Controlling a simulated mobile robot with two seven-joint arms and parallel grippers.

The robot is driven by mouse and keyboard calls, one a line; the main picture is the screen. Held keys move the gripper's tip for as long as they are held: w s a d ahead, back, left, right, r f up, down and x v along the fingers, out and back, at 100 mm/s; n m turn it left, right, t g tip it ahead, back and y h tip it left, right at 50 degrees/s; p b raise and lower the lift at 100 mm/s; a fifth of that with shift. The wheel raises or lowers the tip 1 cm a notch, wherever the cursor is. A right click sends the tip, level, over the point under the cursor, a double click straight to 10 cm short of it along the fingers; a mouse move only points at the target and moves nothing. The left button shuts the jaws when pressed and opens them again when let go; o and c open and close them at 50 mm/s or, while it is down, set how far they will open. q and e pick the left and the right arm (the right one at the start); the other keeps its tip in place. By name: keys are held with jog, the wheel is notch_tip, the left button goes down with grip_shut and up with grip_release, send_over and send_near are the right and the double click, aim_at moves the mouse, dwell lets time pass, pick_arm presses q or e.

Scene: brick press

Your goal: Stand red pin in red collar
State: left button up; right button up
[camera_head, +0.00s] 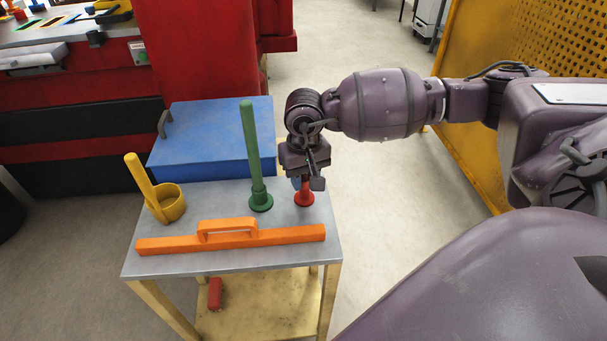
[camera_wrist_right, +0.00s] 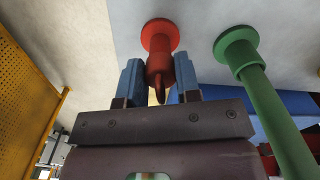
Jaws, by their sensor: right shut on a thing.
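The red collar (camera_head: 304,198) stands by its round flange on the grey table, near the right edge. In the right wrist view its flange (camera_wrist_right: 160,35) shows at top centre. My right gripper (camera_head: 303,180) points down over it. In the right wrist view the blue fingers of this gripper (camera_wrist_right: 160,78) are shut on a red piece, which I take for the red pin (camera_wrist_right: 159,90). The pin lines up with the collar, and its narrow end shows between the fingers. How deep it sits in the collar is hidden. My left gripper is not in view.
A tall green pin (camera_head: 251,140) stands in a green collar (camera_head: 261,201) close left of my right gripper. An orange handled bar (camera_head: 280,236) lies along the front. A blue box (camera_head: 215,125) is behind.

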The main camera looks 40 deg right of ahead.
jog(key=o, duration=0.9)
jog(key=shift+c, duration=0.2)
jog(key=shift+o, duration=0.5)
jog(key=shift+r, duration=0.1)
notch_tip(320, 180, up, 10)
jog(key=shift+f+p, duration=0.2)
jog(key=shift+p, duration=0.25)
jog(key=shift+r, duration=0.55)
jog(key=shift+s+f, duration=0.1)
